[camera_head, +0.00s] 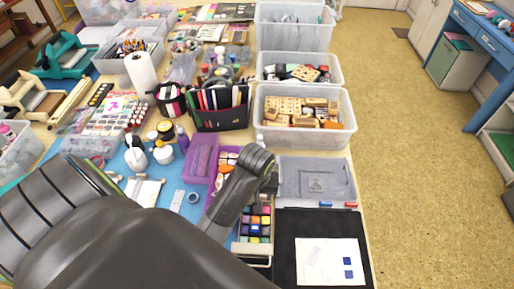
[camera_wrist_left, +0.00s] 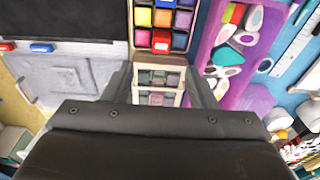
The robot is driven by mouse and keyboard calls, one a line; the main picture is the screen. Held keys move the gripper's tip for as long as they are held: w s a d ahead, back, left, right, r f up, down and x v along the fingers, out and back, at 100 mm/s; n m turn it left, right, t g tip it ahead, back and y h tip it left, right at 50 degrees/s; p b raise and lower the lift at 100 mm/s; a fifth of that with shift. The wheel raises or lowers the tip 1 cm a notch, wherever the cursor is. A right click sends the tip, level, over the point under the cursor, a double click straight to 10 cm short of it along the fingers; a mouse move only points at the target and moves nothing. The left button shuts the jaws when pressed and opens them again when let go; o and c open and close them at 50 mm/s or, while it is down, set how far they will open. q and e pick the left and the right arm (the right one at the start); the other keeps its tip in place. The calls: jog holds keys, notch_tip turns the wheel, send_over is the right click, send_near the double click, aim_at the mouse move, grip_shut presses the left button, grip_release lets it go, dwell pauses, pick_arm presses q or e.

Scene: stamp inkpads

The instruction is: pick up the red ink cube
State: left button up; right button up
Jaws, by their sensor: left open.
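A tray of coloured ink cubes (camera_head: 254,222) stands right of the purple tray in the head view. In the left wrist view, a red cube (camera_wrist_left: 160,41) sits among its colours, in the row nearest my gripper. Another small red block (camera_head: 352,204) lies beside a blue one (camera_head: 326,204) at the clear lid's edge; the same red block shows in the left wrist view (camera_wrist_left: 7,47). My left gripper (camera_wrist_left: 160,84) is open above the tray's end, its fingers apart and empty. In the head view my arm hides most of it. My right gripper is not seen.
A black mat (camera_head: 286,258) with white paper (camera_head: 326,262) lies at the front right. The clear lid (camera_head: 290,178) lies behind it. A purple tray (camera_head: 197,157) is close on the left. A bin of wooden stamps (camera_head: 345,127) stands behind. Air above the mat is clear.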

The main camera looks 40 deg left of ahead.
pick_arm(q)
notch_tip(320, 180, down, 4)
jog(key=shift+w+a+f, duration=0.1)
jog(key=shift+w+a, duration=0.05)
jog(key=shift+w+f, duration=0.1)
jog(key=shift+f, duration=0.45)
jog(key=shift+a+f+p, duration=0.15)
jog(key=shift+f+p, duration=0.2)
jog(key=shift+f, duration=0.05)
jog(key=shift+w+a+f, duration=0.1)
jog(key=shift+w+f, duration=0.1)
jog(key=shift+f, duration=0.8)
jog(key=shift+w+a+f, duration=0.1)
jog(key=shift+w+f, duration=0.05)
jog(key=shift+f, duration=0.8)
jog(key=c, duration=1.1)
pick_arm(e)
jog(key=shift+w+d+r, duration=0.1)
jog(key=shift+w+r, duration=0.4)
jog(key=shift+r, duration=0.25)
